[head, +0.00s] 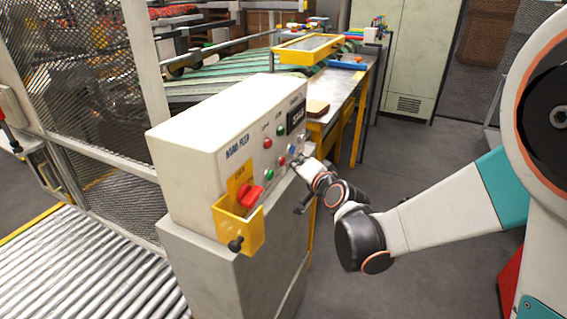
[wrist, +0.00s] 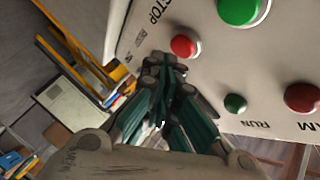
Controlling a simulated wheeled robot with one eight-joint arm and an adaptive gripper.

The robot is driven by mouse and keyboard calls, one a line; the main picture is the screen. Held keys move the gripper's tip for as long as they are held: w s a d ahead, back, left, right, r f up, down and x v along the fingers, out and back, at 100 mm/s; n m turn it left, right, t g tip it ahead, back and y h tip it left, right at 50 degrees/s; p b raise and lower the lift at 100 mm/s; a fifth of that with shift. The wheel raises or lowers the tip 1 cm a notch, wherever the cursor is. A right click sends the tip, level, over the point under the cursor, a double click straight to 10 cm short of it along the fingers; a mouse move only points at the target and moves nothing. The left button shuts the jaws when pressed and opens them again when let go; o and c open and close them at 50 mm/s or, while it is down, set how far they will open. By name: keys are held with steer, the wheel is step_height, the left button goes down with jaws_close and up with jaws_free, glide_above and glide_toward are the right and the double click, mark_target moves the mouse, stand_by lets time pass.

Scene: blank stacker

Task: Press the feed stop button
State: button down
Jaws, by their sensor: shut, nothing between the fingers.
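The control box (head: 190,150) stands on a grey pedestal. Its red stop button (head: 282,160) is in the lower row, right of a green button (head: 269,174). In the wrist view the red button (wrist: 184,46) is by the printed word STOP, and the large green button (wrist: 240,10) is above it to the right. My gripper (head: 297,162) is shut and empty, close to the panel, just right of the red button. In the wrist view the fingertips (wrist: 165,68) lie just below and left of the red button. I cannot tell whether they touch the panel.
A red knob (head: 250,196) in a yellow guard (head: 238,228) projects at the box's front. Rollers (head: 90,275) lie left; open floor lies right.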

steer(key=shift+s+d, duration=0.1)
steer(key=shift+d, duration=0.15)
steer(key=shift+s+d, duration=0.25)
steer(key=shift+d, duration=0.5)
steer(key=shift+s+d, duration=0.3)
steer(key=shift+d, duration=0.45)
steer(key=shift+s+d, duration=0.25)
steer(key=shift+d, duration=0.5)
steer(key=s+d+n+g+h, duration=0.2)
steer(key=s+d, duration=0.3)
steer(key=s, duration=0.5)
steer(key=s+d+n+g+h, duration=0.2)
steer(key=s+d, duration=0.4)
steer(key=s, duration=0.4)
steer(key=s+d+n+g+h, duration=0.2)
steer(key=s+d, duration=0.4)
steer(key=s, duration=0.4)
steer(key=shift+s+d+g+h, duration=0.2)
steer(key=shift+g+h, duration=0.1)
steer(key=shift+h, duration=0.1)
